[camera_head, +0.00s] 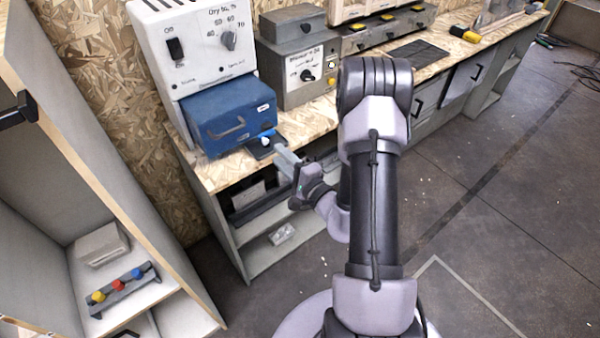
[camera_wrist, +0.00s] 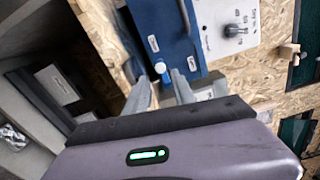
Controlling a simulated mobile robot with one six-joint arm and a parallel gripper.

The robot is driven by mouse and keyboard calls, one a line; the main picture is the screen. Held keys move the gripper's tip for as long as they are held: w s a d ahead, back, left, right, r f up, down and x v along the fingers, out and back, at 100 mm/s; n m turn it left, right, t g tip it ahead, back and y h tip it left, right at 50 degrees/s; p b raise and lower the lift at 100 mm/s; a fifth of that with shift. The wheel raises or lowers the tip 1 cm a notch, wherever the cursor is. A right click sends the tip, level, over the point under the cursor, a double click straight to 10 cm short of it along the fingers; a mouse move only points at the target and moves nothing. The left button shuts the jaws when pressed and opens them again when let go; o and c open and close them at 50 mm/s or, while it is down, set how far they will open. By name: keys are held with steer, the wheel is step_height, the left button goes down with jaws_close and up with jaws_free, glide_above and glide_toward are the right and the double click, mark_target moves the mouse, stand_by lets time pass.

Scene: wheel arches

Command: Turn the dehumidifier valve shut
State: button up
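The dehumidifier is a white box (camera_head: 195,45) with a dial and a black switch, above a blue tank unit (camera_head: 228,112) with a handle. A small blue piece with a white end (camera_head: 267,138), which looks like the valve, sits low at the tank's front right corner. In the wrist view its white end (camera_wrist: 160,67) shows just ahead of and between my fingertips. My gripper (camera_head: 279,151) is open, its fingers apart and pointing at this piece. I cannot tell whether they touch it. The tank (camera_wrist: 165,28) and the white box (camera_wrist: 238,30) also show in the wrist view.
The wooden bench (camera_head: 225,172) carries a grey machine (camera_head: 298,70) right of the dehumidifier. Open shelves lie below the bench. A tall shelf unit (camera_head: 110,195) stands at the left, with a strip of coloured knobs (camera_head: 122,290). The floor at the right is mostly clear.

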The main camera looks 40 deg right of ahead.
steer(key=s, duration=1)
steer(key=shift+s+d, duration=0.15)
steer(key=shift+s, duration=0.05)
